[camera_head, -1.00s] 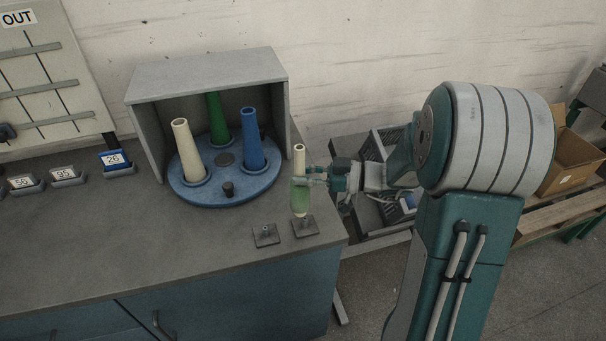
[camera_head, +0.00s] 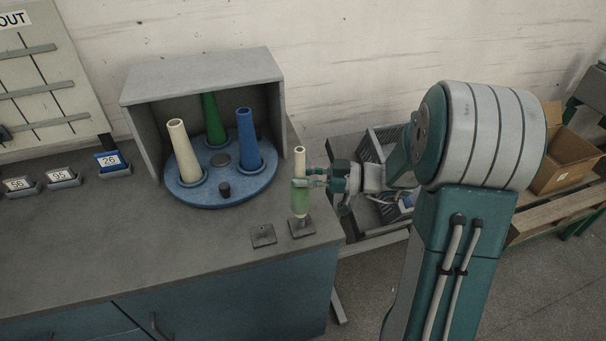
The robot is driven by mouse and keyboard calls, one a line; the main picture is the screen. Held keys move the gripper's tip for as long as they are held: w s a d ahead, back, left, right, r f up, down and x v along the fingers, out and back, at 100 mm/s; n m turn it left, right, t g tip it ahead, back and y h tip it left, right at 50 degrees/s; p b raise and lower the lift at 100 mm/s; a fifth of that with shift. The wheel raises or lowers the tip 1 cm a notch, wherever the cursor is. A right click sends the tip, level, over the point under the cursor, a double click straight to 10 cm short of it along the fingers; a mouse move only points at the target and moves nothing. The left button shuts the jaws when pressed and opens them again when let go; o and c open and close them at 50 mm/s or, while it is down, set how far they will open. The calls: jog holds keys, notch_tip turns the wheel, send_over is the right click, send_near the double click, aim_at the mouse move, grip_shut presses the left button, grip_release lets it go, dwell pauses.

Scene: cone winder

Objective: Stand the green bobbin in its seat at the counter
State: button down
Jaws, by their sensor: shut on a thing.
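The green bobbin (camera_head: 300,203) is upright, with pale green winding below and a cream tube top (camera_head: 300,159). My gripper (camera_head: 304,183) is shut on it from the right, around its middle. The bobbin is over the right one of two small dark square seats (camera_head: 303,229) at the counter's right end. Its lower end is at or just above the seat's peg; I cannot tell whether they touch. The left seat (camera_head: 263,235) is empty, with a short peg showing. The counter (camera_head: 150,250) is grey.
A blue round turntable (camera_head: 215,200) holds cream (camera_head: 184,152), green (camera_head: 213,119) and blue (camera_head: 249,140) cones inside a grey hood (camera_head: 203,77). Number blocks, including a blue one marked 26 (camera_head: 109,162), stand left. A crate and a cardboard box (camera_head: 562,160) are right of the counter.

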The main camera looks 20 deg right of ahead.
aim_at(306, 192)
jog(key=shift+d+f, duration=0.15)
jog(key=shift+f, duration=2.15)
dwell(0.4)
jog(key=shift+c, duration=2.1)
grip_release()
jog(key=shift+d, duration=0.1)
jog(key=v, duration=1.2)
